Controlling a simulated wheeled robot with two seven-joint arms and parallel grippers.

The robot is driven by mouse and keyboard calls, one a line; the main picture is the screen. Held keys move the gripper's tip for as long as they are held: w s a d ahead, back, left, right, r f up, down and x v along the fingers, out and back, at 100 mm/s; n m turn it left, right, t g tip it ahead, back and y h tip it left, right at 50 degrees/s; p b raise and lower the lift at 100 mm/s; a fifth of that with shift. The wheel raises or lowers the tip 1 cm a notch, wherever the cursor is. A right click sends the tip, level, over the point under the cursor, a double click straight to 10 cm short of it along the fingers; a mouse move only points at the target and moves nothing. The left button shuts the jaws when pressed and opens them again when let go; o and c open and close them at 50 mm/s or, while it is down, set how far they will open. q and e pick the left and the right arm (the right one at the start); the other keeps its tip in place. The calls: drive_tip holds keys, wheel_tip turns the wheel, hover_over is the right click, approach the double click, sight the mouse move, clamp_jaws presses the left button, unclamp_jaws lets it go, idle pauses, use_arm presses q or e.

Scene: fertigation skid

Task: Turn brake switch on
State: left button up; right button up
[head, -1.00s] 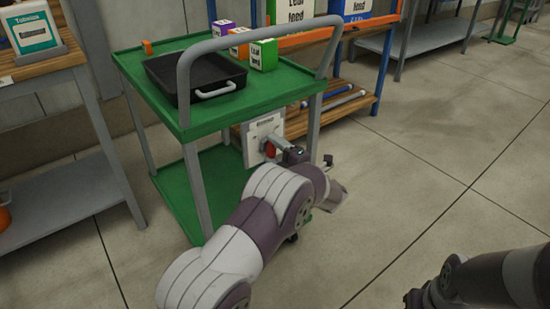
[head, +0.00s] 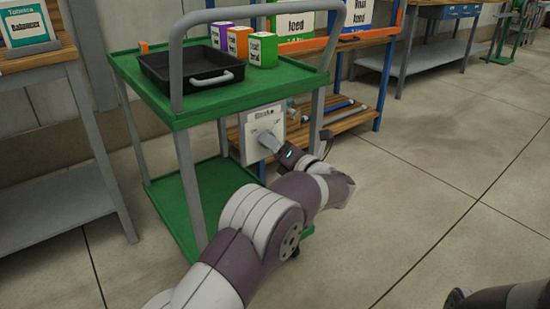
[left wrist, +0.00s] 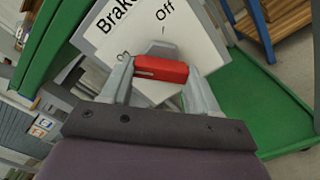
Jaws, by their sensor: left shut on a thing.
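The brake switch panel (head: 262,120) is a white plate hanging on the near side of the green cart, below its top. In the left wrist view the panel (left wrist: 205,48) shows "Brake" and "Off", with a short line under "Off". The red switch handle (left wrist: 160,69) sits on a grey base between the fingers of my left gripper (left wrist: 160,76), which is shut on it from both sides. In the head view my left gripper (head: 268,141) reaches the panel and hides the handle. My right gripper is not shown; only part of that arm shows at lower right.
The green cart (head: 200,121) carries a black tray (head: 165,88) and several small boxes, with a grey push handle arching over it. A shelf rack (head: 345,121) stands behind, a bench (head: 40,65) at left. Open floor lies to the right.

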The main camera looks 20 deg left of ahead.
use_arm(q)
drive_tip(key=shift+f+n+b, duration=0.1)
drive_tip(key=shift+n+b, duration=0.6)
drive_tip(key=o, duration=1.1)
drive_tip(key=shift+c, duration=0.2)
drive_tip(key=p+v, duration=0.5)
drive_tip(key=v, duration=0.7)
drive_tip(key=shift+s+d, duration=0.25)
